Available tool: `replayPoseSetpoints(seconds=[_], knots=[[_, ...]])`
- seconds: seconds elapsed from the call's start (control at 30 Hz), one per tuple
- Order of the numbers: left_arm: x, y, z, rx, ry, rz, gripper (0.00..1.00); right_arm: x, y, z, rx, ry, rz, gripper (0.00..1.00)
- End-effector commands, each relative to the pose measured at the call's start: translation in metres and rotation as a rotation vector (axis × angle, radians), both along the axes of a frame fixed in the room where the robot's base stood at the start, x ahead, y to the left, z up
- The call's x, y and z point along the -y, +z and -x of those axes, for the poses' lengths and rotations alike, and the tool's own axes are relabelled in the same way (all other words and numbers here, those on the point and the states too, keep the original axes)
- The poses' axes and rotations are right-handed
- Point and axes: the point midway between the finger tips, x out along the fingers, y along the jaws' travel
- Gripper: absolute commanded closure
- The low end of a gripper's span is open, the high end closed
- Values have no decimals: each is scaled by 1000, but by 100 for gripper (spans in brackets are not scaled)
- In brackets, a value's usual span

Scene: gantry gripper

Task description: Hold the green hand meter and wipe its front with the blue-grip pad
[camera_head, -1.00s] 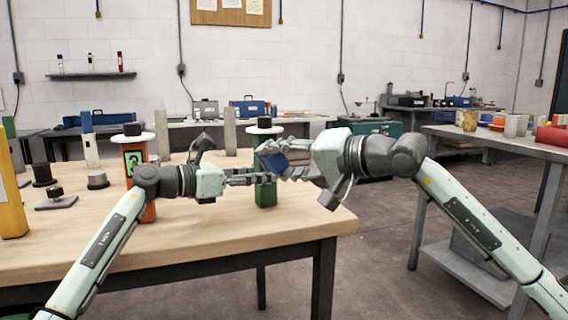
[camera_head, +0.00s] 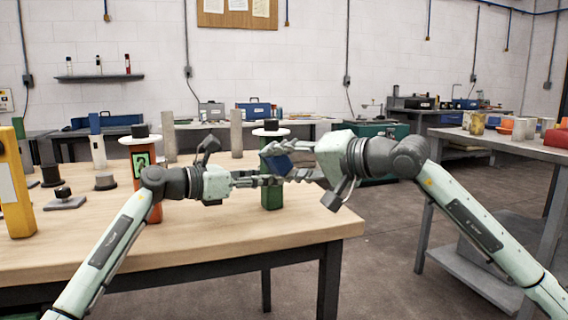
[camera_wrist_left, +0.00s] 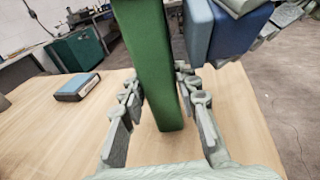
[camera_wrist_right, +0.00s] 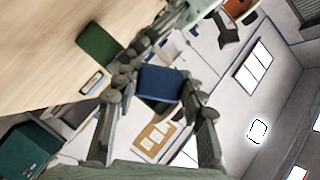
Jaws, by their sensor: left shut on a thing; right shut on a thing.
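The green hand meter (camera_head: 271,195) stands upright near the table's right end, with a white disc and black knob above. In the left wrist view its green body (camera_wrist_left: 150,60) passes between the fingers of my left gripper (camera_wrist_left: 160,85), which is shut on it. My right gripper (camera_wrist_right: 160,82) is shut on the blue-grip pad (camera_wrist_right: 160,85). In the head view the pad (camera_head: 279,165) is right at the meter's upper body, partly behind the fingers. In the left wrist view the pad (camera_wrist_left: 232,35) is close beside the meter; I cannot tell whether they touch. The meter's front is not clearly visible.
An orange meter (camera_head: 142,165) with a white disc stands behind my left wrist. A yellow block (camera_head: 14,190), black knobs and grey posts (camera_head: 237,138) stand on the table (camera_head: 240,235). A blue-topped case (camera_wrist_left: 76,88) lies on it. Floor separates the right-hand bench (camera_head: 500,143).

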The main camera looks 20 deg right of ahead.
Motion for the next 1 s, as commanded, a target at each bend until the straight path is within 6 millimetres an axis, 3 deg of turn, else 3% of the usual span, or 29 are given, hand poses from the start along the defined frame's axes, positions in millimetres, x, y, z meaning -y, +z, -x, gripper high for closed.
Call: replayPoseSetpoints(seconds=[0.77, 1.0], knots=[[0, -1, 0, -2, -1, -2, 90, -4, 0, -14, 1, -1, 0, 87], [0, -1, 0, -2, -1, -2, 90, 10, 0, -18, 0, -2, 0, 87]])
